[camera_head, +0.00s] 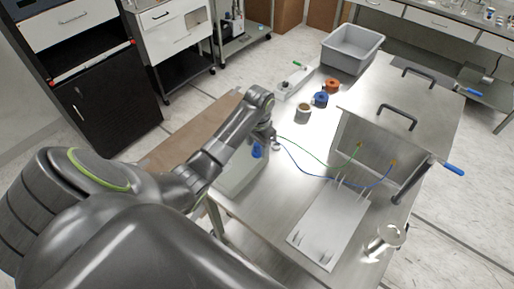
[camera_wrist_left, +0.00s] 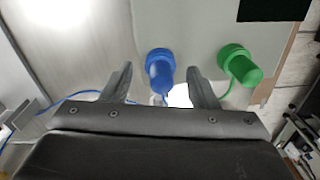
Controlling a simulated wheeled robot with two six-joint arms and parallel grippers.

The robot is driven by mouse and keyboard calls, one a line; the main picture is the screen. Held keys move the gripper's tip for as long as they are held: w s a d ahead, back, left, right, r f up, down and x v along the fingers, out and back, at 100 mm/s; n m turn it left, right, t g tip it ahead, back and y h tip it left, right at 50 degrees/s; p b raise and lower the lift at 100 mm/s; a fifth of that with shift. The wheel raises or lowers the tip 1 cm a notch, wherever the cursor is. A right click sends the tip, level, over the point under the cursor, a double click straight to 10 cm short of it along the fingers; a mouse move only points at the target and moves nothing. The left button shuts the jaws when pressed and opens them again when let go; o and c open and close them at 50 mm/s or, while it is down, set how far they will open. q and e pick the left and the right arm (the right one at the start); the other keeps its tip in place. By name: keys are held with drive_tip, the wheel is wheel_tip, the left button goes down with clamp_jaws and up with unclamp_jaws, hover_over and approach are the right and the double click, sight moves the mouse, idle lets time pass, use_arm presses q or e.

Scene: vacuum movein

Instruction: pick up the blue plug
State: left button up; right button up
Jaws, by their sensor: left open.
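The blue plug (camera_head: 257,151) shows at the lower side of my left gripper (camera_head: 268,138) at the table's left edge. In the left wrist view the blue plug (camera_wrist_left: 160,66) lies between the two spread fingers of my left gripper (camera_wrist_left: 160,72), with a gap on each side. The gripper is open and holds nothing. A green plug (camera_wrist_left: 240,66) is to the right of the right finger. In the head view the green plug is hidden by the arm. My right gripper is not in view.
Blue and green cables run over the steel table (camera_head: 262,206) to an upright metal panel (camera_head: 372,152). A flat metal plate (camera_head: 325,225) lies in front of it. Several small rolls, including an orange one (camera_head: 332,86), and a grey bin (camera_head: 352,48) are farther back.

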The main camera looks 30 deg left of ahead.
sight(257, 144)
use_arm(q)
drive_tip(key=c, duration=1)
drive_tip(key=shift+r, duration=0.1)
drive_tip(key=shift+c, duration=0.2)
drive_tip(key=shift+r, duration=0.35)
wheel_tip(257, 144, up, 3)
drive_tip(key=shift+f+b, duration=0.1)
drive_tip(key=shift+b, duration=0.4)
wheel_tip(257, 144, up, 5)
drive_tip(key=p, duration=0.4)
drive_tip(key=shift+r, duration=0.2)
drive_tip(key=shift+r+p, duration=0.5)
